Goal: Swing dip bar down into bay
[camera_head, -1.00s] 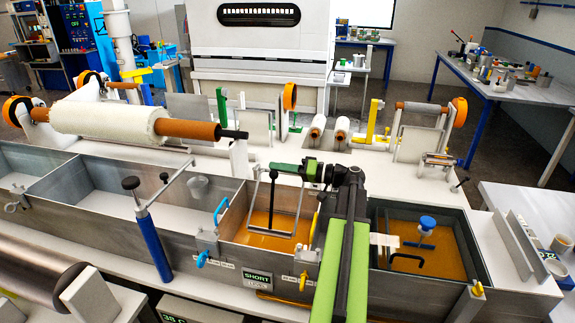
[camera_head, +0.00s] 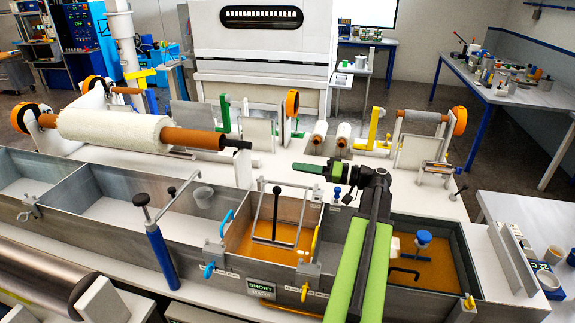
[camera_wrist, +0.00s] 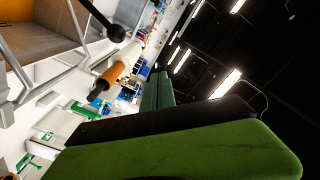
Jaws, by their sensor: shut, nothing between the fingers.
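The dip bar (camera_head: 275,240) is a grey metal U-shaped frame with a black-knobbed handle. In the head view it hangs within the orange resin bay (camera_head: 250,243), its lower bar low over the resin; I cannot tell whether it touches. My gripper (camera_head: 295,167) is shut and empty, pointing left, above the back wall of the bay, to the right of and behind the knob. In the wrist view the green fingers (camera_wrist: 160,110) fill the lower middle, and the black knob (camera_wrist: 116,33) shows at the upper left, apart from them.
A blue post (camera_head: 160,258) with an angled rod and black knobs stands left of the bay. A second resin bay (camera_head: 430,268) with a blue-knobbed tool lies right of my arm. A cloth roll (camera_head: 110,130) lies behind the trough. A display (camera_head: 261,287) reads SHORT.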

